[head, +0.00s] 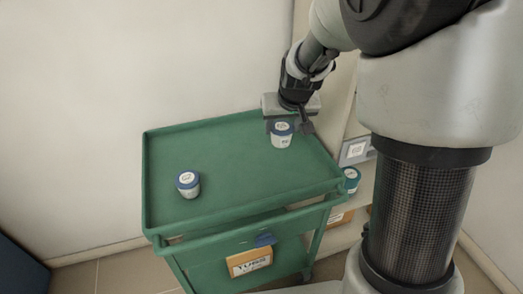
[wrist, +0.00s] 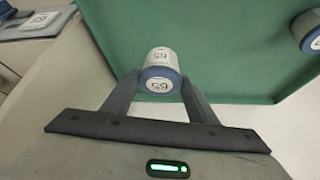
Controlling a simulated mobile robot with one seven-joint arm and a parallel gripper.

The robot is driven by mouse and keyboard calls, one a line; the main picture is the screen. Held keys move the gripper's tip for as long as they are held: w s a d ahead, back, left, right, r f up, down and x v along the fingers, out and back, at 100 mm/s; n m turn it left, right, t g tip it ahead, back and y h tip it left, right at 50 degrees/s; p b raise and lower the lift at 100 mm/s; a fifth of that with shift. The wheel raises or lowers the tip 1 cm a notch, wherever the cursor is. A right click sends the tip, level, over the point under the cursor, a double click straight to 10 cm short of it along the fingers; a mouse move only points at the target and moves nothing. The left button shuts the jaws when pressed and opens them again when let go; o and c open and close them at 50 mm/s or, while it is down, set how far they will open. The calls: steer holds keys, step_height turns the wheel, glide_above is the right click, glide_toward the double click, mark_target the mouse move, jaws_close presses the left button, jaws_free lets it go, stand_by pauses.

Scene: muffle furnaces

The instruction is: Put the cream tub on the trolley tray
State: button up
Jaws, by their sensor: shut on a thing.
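My gripper (head: 288,118) is shut on a cream tub (head: 281,141) with a blue lid, near the back right part of the green trolley tray (head: 235,148). In the wrist view the fingers (wrist: 160,88) grip the tub (wrist: 158,57) from both sides, and its lid and side carry printed numbers. The tub looks upright over the tray; I cannot tell if its base touches the tray. The green tray surface (wrist: 225,40) shows behind it.
Another blue-lidded tub (head: 188,184) stands on the tray's left part; it also shows in the wrist view (wrist: 308,30). A further tub (head: 351,180) stands beside the trolley at right, near a pale device (head: 356,150). The tray's middle is clear, with a raised rim around it.

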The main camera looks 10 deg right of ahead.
mark_target(282, 147)
step_height(282, 147, down, 8)
steer(key=shift+r+b, duration=0.1)
steer(key=shift+b, duration=1.1)
steer(key=shift+f, duration=0.25)
steer(key=o, duration=1.1)
steer(key=shift+o, duration=0.2)
